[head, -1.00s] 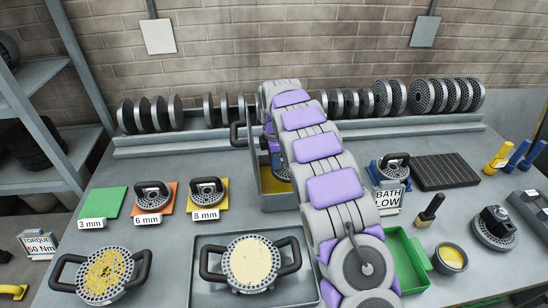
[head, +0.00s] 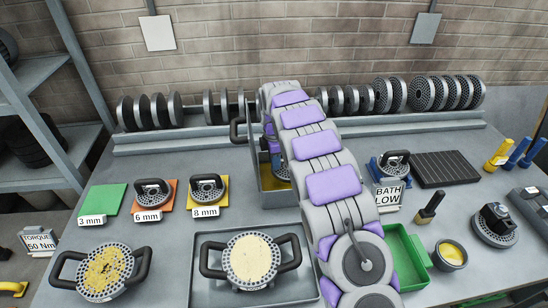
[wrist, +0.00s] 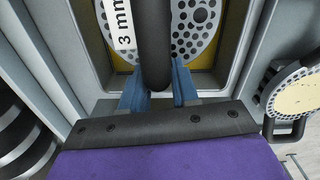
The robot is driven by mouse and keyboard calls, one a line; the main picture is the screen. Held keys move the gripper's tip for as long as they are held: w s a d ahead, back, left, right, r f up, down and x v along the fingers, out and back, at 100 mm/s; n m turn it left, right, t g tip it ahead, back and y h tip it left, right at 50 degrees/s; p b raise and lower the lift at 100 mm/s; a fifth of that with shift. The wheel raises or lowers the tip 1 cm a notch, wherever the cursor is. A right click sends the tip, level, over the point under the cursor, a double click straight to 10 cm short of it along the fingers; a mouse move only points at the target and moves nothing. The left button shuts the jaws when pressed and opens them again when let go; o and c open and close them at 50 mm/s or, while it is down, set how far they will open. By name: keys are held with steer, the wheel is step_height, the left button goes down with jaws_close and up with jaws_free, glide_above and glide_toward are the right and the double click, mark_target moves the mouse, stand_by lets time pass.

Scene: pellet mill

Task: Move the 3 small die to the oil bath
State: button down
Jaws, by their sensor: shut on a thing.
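My gripper (wrist: 158,88) is shut on the dark handle of the 3 mm die (wrist: 198,32), a perforated disc with a "3 mm" label. The die is inside the walls of the oil bath (wrist: 238,50), a grey box with yellow oil. I cannot tell whether it rests on the bottom. In the head view my arm hides much of the oil bath (head: 280,205), and the die is mostly hidden. The green 3 mm mat (head: 100,200) is bare. The 6 mm die (head: 152,193) sits on an orange mat, the 8 mm die (head: 208,188) on a yellow mat.
Two larger handled dies with yellowish filling stand in front, one on the bench (head: 104,272) and one in a grey tray (head: 215,290). A "BATH LOW" sign (head: 390,196), green tray (head: 405,255) and yellow-filled cup (head: 450,256) are right of my arm. Discs line the back rack.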

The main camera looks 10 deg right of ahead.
steer(key=shift+f, duration=0.65)
steer(key=shift+f, duration=0.15)
steer(key=shift+f, duration=1.3)
steer(key=shift+f, duration=0.25)
steer(key=shift+f, duration=1.3)
steer(key=shift+f, duration=0.15)
stand_by(0.4)
jaws_free()
stand_by(0.6)
stand_by(0.5)
